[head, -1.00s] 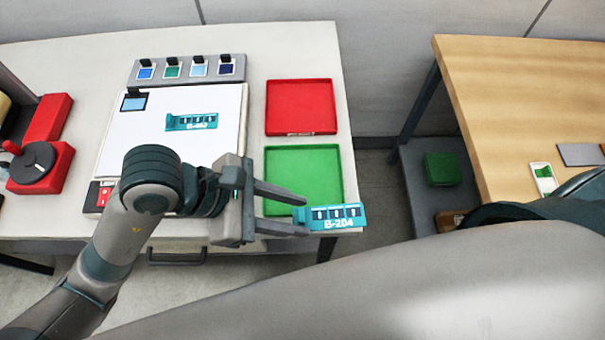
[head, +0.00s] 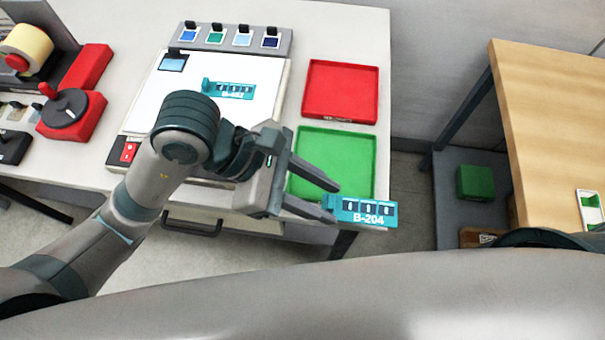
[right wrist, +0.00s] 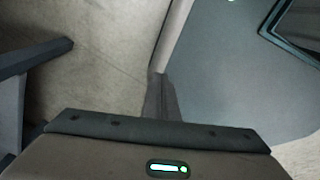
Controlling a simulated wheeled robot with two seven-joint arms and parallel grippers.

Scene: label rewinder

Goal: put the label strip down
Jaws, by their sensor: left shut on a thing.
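My left gripper (head: 325,202) is shut on the end of a teal label strip (head: 368,212) marked B-204. The strip sticks out to the right of the fingertips, near the front right corner of the white table, in front of the green tray (head: 336,160) in the head view. Another teal strip or strip picture (head: 232,89) shows on the white panel (head: 190,110); its lettering is too small to read surely. My right gripper (right wrist: 161,98) shows only as a dark finger-like part above its body in the right wrist view; its opening is unclear.
A red tray (head: 341,91) lies behind the green one. A row of colour samples (head: 230,38) stands at the back. A red device with a dark disc (head: 70,110) is at left. A wooden table (head: 555,120) stands right, across a gap, with a green block (head: 475,182) low beside it.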

